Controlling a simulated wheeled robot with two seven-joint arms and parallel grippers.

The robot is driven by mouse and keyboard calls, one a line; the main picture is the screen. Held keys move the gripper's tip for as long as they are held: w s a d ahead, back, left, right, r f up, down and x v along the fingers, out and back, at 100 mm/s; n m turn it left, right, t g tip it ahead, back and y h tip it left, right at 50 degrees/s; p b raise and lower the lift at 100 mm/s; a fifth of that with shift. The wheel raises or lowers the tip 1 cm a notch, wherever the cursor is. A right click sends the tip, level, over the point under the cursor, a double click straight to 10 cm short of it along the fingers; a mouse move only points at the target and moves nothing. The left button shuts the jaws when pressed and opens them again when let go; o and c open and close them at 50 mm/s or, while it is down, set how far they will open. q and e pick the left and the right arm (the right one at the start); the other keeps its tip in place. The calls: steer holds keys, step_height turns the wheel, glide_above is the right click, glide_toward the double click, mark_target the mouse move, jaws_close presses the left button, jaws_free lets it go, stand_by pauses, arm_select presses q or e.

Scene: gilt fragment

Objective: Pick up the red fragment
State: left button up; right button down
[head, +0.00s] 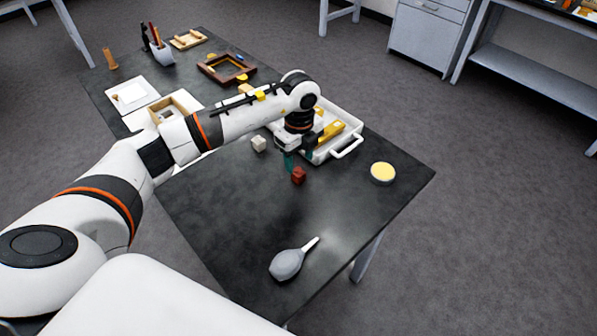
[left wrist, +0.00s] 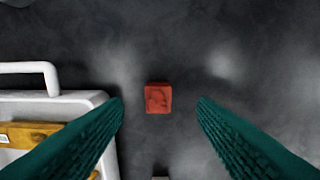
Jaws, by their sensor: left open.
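The red fragment (head: 298,175) is a small red block lying on the dark table (head: 240,210). In the left wrist view the red fragment (left wrist: 158,98) shows between the two green fingers, with clear space on both sides. My left gripper (head: 298,158) is open and points down at the fragment; in the left wrist view its fingertips (left wrist: 160,104) stand apart, empty. I cannot tell its exact height above the table. My right gripper does not show in either view.
A white tray (head: 349,149) with yellow pieces stands close beside the gripper. A pale block (head: 258,143) lies left of the fragment. A round tin (head: 382,173) stands to the right, and a grey bulb blower (head: 287,263) lies near the front. The table between them is clear.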

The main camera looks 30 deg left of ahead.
mark_target(298, 170)
arm_select(q)
steer(key=f, duration=0.2)
steer(key=f+p, duration=0.1)
steer(key=f, duration=0.1)
steer(key=shift+w+a, duration=0.2)
steer(key=c, duration=1)
steer(key=shift+c, duration=0.2)
